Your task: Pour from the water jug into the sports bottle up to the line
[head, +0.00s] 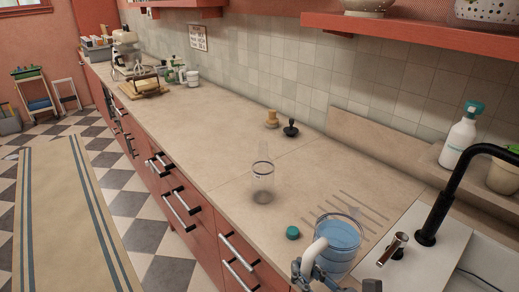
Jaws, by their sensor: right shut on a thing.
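The water jug (339,246) is a clear vessel of blue water with a white handle, at the lower right over the counter by the sink. My right gripper (309,272) is shut on the jug's handle at the bottom edge of the view. The jug looks about upright. The sports bottle (262,177) is clear, with a dark line around its upper part. It stands upright on the counter, left of and beyond the jug, apart from it. I see no water in it. A teal cap (293,232) lies on the counter between them. My left gripper is out of view.
A black faucet (436,215) and a spray bottle (461,137) stand at the right. A wooden stamp-like piece (271,118) and a black tamper (290,128) stand behind the bottle. The counter (200,125) left of the bottle is clear.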

